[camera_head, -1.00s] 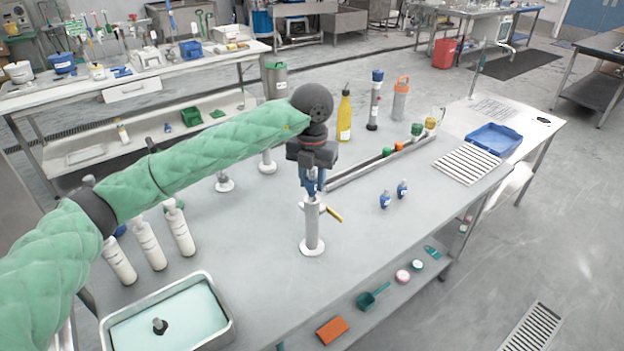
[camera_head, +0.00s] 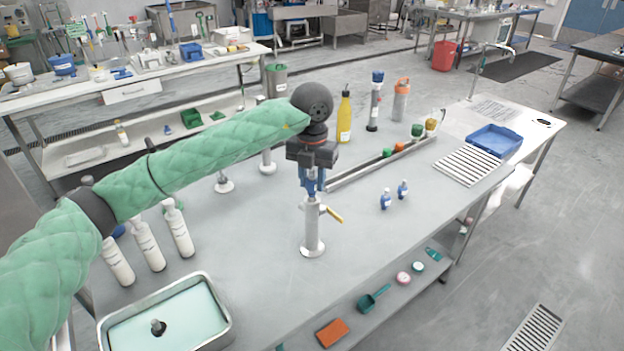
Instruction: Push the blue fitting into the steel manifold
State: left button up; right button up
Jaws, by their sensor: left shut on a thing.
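My left gripper (camera_head: 312,190) points straight down over the manifold's top and is shut on the blue fitting (camera_head: 311,187). The fitting sits between the fingers, in line with the post, its lower end at the post's top. I cannot tell how deep it is in the opening. My right gripper is not in view.
White bottles (camera_head: 147,245) and a tray of pale green liquid (camera_head: 165,320) are at the left. The table front around the manifold is clear.

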aim_at(312, 190)
pick_arm(q)
jog(key=shift+f+b, duration=1.7)
jog(key=shift+f, duration=0.1)
jog(key=o, duration=1)
jog(key=shift+o, duration=0.2)
jog(key=shift+r, duration=0.1)
notch_tip(312, 190, up, 6)
jog(key=shift+r+b, duration=0.1)
jog(key=shift+b, duration=0.95)
jog(key=shift+r, duration=0.75)
